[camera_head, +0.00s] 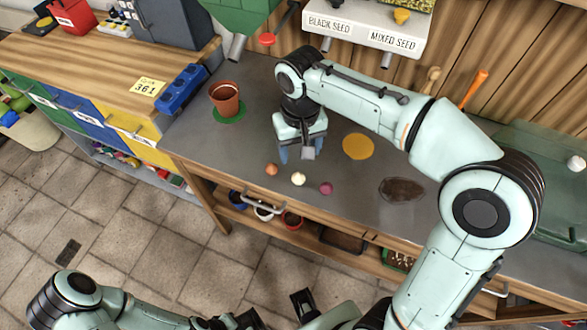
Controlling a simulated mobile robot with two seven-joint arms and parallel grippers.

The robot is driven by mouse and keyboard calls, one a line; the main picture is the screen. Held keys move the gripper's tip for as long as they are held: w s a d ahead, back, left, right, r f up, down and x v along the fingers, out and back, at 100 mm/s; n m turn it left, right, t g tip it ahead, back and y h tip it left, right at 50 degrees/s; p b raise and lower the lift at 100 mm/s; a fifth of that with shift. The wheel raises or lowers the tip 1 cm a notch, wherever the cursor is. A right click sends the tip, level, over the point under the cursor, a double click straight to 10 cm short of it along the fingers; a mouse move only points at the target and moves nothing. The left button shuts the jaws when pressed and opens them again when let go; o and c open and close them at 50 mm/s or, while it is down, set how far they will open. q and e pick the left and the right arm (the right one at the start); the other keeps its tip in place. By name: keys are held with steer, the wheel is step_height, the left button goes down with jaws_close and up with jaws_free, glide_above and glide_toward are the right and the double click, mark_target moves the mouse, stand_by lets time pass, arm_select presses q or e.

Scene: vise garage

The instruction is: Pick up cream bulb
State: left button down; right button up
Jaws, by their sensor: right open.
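The cream bulb (298,179) sits on the grey bench top (235,150) near its front edge. It is between an orange-brown bulb (271,169) on its left and a magenta bulb (326,188) on its right. My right gripper (299,153) is open and points down, just behind the cream bulb in the picture. Nothing shows between its fingers, and the cream bulb is in plain view. Its exact height above the bench is hard to tell. Part of my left gripper (276,311) shows at the bottom edge, away from the bench; its opening is unclear.
A terracotta pot (225,98) stands on a green saucer (229,115) to the left. A yellow disc (358,146) and a dark brown patch (401,190) lie to the right. Seed dispensers (356,28) hang behind. Below the front edge are drawer handles and a shelf with bowls.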

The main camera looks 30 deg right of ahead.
glide_above(299, 175)
steer(key=f, duration=0.5)
steer(key=shift+s+b, duration=0.3)
steer(key=shift+b, duration=0.1)
steer(key=shift+w+f+b, duration=0.2)
steer(key=shift+f+b, duration=0.05)
steer(key=shift+f, duration=1.35)
steer(key=shift+w+f+b, duration=0.15)
steer(key=shift+f+b, duration=0.05)
steer(key=shift+f, duration=1.4)
arm_select(q)
steer(key=shift+s+f, duration=0.25)
steer(key=shift+f, duration=0.65)
arm_select(e)
steer(key=c, duration=1.1)
